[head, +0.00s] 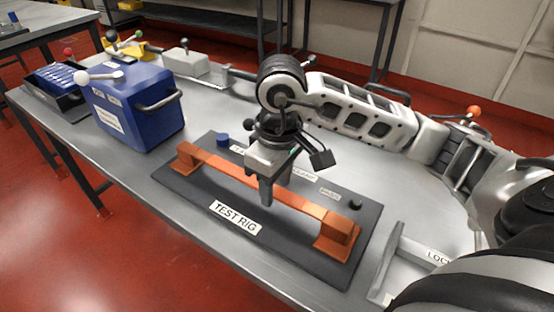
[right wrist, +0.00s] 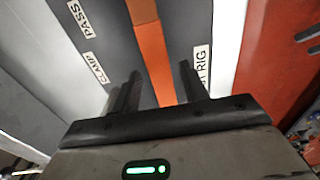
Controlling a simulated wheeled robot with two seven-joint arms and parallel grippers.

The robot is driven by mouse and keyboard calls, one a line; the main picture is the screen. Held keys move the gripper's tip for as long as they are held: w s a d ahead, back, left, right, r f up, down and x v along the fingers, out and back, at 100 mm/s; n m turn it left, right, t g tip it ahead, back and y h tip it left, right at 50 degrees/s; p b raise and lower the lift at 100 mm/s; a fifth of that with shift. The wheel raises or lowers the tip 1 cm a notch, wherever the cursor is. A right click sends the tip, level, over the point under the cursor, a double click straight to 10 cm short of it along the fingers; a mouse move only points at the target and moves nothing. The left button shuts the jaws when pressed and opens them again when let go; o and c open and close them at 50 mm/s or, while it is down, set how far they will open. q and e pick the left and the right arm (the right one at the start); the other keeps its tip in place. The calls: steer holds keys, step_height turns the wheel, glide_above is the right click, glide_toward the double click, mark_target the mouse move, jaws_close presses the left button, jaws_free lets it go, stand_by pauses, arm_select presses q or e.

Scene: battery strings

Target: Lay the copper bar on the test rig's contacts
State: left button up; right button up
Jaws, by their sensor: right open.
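The orange copper bar (head: 222,168) lies across the test rig (head: 192,203), a dark plate, with its ends on the copper contacts at left (head: 185,162) and right (head: 335,245). My right gripper (head: 264,187) is pointed down over the middle of the bar. In the right wrist view the bar (right wrist: 150,50) runs between the open fingers (right wrist: 160,75), with gaps on both sides. The gripper hides part of the bar's middle in the head view. My left gripper is not in view.
A blue box (head: 140,110) with a handle stands at the rig's left, beside a black tray of blue cells (head: 62,78). A grey block (head: 185,61) stands behind. A labelled light-grey tray (head: 400,262) is at the front right. A blue knob (head: 222,139) sits on the rig.

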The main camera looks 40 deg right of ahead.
step_height(320, 180, up, 12)
steer(key=p, duration=0.1)
steer(key=shift+s, duration=0.2)
stand_by(0.4)
